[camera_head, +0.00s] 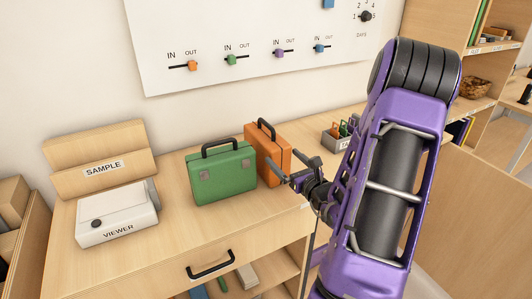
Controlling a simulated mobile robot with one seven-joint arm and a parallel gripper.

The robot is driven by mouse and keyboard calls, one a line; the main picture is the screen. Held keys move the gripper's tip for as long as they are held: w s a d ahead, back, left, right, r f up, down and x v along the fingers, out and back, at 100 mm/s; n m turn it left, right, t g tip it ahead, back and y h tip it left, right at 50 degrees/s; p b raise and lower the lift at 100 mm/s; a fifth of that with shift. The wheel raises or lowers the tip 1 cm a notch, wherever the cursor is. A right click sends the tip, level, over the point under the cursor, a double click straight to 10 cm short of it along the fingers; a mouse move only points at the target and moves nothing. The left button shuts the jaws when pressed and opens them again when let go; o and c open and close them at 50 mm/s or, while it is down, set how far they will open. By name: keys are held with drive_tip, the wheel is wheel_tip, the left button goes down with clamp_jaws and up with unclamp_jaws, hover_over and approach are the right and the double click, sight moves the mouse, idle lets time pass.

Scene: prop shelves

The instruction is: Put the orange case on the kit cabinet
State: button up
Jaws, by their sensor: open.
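The orange case (271,148) stands upright on a light wood cabinet top (180,220), with its black handle up. It is just behind and to the right of a green case (221,174). My gripper (284,170) is open at the right front side of the orange case, with its fingers in front of the case's lower right part. I cannot tell whether a finger touches the case. No label naming a kit cabinet is readable.
A white viewer box (117,214) and a sample box (100,170) stand at the left. A small grey bin (337,137) stands behind my arm. A wall board (250,40) carries colored sliders. The cabinet front has a drawer handle (210,266).

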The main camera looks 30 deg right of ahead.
sight(282, 156)
drive_tip(key=w, duration=0.3)
drive_tip(key=shift+w+d, duration=0.1)
drive_tip(key=shift+w, duration=0.25)
drive_tip(key=shift+w+d+f, duration=0.1)
drive_tip(key=shift+w+f, duration=0.1)
drive_tip(key=shift+w, duration=1.2)
drive_tip(key=shift+w+d+f, duration=0.1)
drive_tip(key=shift+w+f, duration=0.05)
drive_tip(key=shift+w, duration=1.2)
drive_tip(key=shift+r, duration=0.1)
clamp_jaws()
